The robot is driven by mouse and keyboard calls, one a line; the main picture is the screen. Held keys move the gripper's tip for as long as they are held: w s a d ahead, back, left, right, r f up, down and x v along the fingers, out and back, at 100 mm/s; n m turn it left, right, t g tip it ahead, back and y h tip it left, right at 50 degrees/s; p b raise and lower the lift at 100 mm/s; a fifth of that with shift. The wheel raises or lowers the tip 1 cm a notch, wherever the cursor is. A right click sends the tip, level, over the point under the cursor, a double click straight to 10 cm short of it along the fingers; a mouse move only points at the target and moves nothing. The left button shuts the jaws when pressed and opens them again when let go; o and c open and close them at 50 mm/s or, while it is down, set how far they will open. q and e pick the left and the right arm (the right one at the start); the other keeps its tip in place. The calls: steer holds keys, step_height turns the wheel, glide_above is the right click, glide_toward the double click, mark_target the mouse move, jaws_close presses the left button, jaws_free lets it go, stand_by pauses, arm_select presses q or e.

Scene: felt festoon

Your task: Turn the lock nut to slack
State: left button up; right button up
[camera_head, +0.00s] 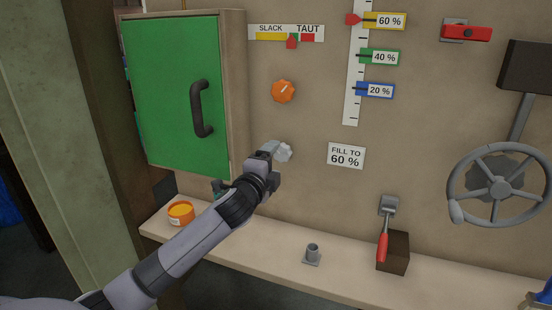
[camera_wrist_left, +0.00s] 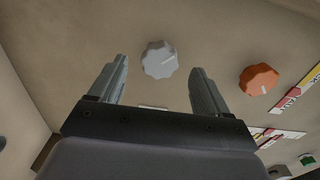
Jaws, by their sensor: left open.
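A pale faceted knob (camera_head: 283,152) sticks out of the wall panel; in the left wrist view (camera_wrist_left: 159,60) it has a white line mark. An orange faceted knob (camera_head: 283,91) with a pale mark is above it, under a SLACK/TAUT scale (camera_head: 265,36). The frames do not label which is the lock nut. The scale's red pointer (camera_head: 291,43) stands between the yellow and red bands. My left gripper (camera_head: 274,150) is open at the pale knob, which appears between its fingers in the wrist view (camera_wrist_left: 160,72); contact cannot be told. My right gripper is not in view.
A green cabinet door (camera_head: 175,95) with a dark handle is left of the gripper. A shelf below bears an orange tin (camera_head: 181,212), a grey socket (camera_head: 312,252) and a red-handled lever (camera_head: 383,245). A handwheel (camera_head: 500,185) is at the right. The wall around the FILL TO sign (camera_head: 346,156) is clear.

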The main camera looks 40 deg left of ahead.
arm_select(q)
steer(key=shift+v, duration=1.65)
steer(key=s+d+f+n+g+h, duration=0.1)
steer(key=s+d+f, duration=0.1)
steer(key=f, duration=0.3)
steer(key=s+d+f+n+g+h, duration=0.1)
steer(key=s+d+f, duration=0.15)
steer(key=f, duration=0.35)
steer(key=s+d+f+n+g+h+p, duration=0.1)
steer(key=s+d+f+n+g+h, duration=0.1)
steer(key=s+d+f+n, duration=0.3)
steer(key=s+d+f+n+g+h, duration=0.2)
steer(key=s+d+f+n, duration=0.4)
steer(key=s+f, duration=0.7)
steer(key=s+d+g, duration=0.1)
steer(key=s+d, duration=0.1)
steer(key=s, duration=0.2)
steer(key=shift+s+d+f+p, duration=0.25)
steer(key=shift+s+f+p, duration=0.05)
steer(key=shift+p, duration=0.1)
steer(key=shift+o, duration=0.4)
